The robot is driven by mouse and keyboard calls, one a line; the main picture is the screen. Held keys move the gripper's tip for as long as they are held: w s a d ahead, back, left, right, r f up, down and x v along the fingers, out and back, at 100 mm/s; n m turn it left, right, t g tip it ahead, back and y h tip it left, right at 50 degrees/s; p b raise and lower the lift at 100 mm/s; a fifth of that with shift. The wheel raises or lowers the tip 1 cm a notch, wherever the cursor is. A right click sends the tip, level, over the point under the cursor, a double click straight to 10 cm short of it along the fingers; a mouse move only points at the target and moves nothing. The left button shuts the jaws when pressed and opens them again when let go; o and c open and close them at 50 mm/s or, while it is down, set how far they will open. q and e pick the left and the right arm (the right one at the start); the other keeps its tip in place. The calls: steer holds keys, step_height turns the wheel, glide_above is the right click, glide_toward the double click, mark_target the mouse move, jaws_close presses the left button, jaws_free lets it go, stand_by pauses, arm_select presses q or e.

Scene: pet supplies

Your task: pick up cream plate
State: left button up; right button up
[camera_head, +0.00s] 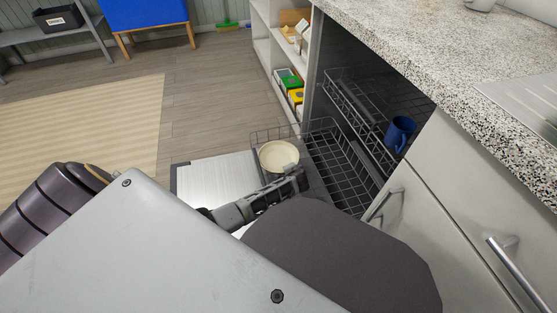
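The cream plate (278,153) is a round, pale dish at the front left of the pulled-out lower wire rack (345,165) of an open dishwasher. It looks deep, almost like a bowl, and its lower edge is partly hidden. A grey gripper (300,180) reaches in from behind my light grey body panel, with its tip just below and right of the plate. It appears to be my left gripper, as my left arm enters from the left and passes behind the panel. I cannot tell whether it touches the plate or how its fingers stand. My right gripper does not show.
The open dishwasher door (215,178) lies flat left of the rack. A blue mug (399,133) stands in the upper rack. The granite counter (450,50) and cabinet fronts bound the right side. Open shelves (272,50) stand behind. The floor at left, with a beige rug (80,125), is clear.

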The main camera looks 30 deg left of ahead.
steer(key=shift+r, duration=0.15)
arm_select(q)
jaws_close()
steer(key=shift+r, duration=0.25)
steer(key=shift+r+p, duration=0.8)
steer(key=shift+r, duration=0.25)
step_height(320, 180, up, 16)
steer(key=p, duration=0.8)
steer(key=shift+f, duration=0.2)
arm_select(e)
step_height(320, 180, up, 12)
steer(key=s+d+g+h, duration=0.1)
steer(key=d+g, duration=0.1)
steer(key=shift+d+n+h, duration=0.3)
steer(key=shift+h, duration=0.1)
